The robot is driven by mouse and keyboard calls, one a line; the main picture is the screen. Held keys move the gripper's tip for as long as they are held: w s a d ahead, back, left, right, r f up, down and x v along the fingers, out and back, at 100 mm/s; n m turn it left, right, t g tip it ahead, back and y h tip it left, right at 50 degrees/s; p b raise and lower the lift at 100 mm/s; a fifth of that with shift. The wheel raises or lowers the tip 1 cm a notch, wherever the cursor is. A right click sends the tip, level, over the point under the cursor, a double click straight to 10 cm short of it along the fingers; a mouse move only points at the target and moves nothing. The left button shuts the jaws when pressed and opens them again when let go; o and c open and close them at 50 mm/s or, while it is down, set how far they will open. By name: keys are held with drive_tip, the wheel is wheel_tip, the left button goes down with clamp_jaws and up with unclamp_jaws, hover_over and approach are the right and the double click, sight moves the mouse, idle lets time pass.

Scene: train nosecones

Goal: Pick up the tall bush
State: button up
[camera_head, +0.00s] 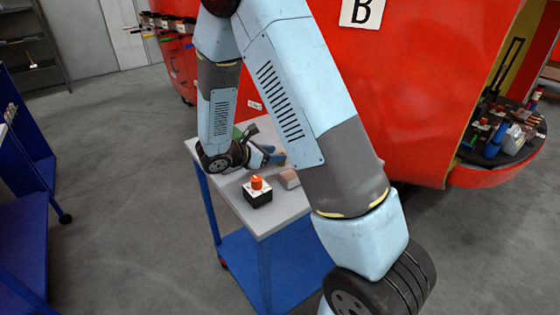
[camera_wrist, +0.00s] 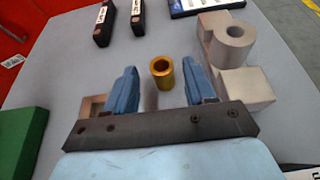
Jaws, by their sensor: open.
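The tall bush, a gold-coloured hollow cylinder (camera_wrist: 161,73), stands upright on the grey table top in the wrist view. Its open hole shows at the top. My gripper (camera_wrist: 160,88) is open, its two blue fingers to the left and right of the bush. A gap shows on each side, and the bush appears slightly ahead of the fingertips' middle. In the head view my gripper (camera_head: 273,157) is low over the table, pointing right. I cannot make out the bush there; the arm and gripper hide part of the table.
A grey metal bracket (camera_wrist: 232,55) stands close right of the right finger. A tan block (camera_wrist: 92,105) is by the left finger. A green block (camera_wrist: 20,138) and two black labelled items (camera_wrist: 105,22) lie farther off. An orange-button box (camera_head: 257,191) sits on the trolley table (camera_head: 232,192).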

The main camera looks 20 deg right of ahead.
drive_tip(key=shift+x, duration=2.8)
drive_tip(key=shift+a+f, duration=0.1)
drive_tip(key=c, duration=0.9)
